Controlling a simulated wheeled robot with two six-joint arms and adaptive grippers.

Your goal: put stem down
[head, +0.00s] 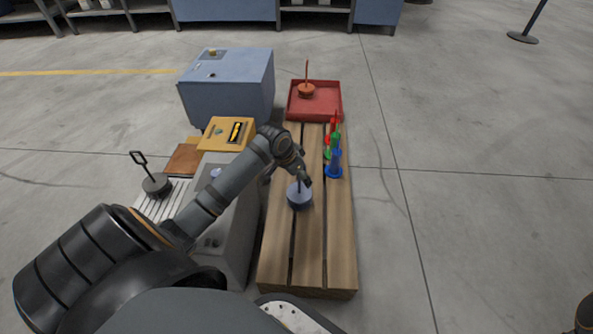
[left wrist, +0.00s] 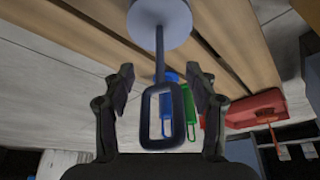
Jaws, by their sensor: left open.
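A stem with a pale round base (head: 299,196) stands upright on the wooden bench (head: 276,255). In the left wrist view its rod rises from the pale disc (left wrist: 160,22) to a dark rectangular loop handle (left wrist: 161,117). My left gripper (head: 302,176) is over the stem. In the left wrist view my left gripper (left wrist: 160,90) has its fingers apart on either side of the loop, with gaps visible, so it does not grip it. My right gripper is not in view.
Red, green and blue pieces (head: 334,164) stand along the bench's right edge. A red tray (head: 330,112) holding an orange-red stemmed piece (head: 306,90) is at the far end. Another dark looped stem (head: 156,184) stands at left. A blue cabinet (head: 230,90) is behind. The bench's near end is clear.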

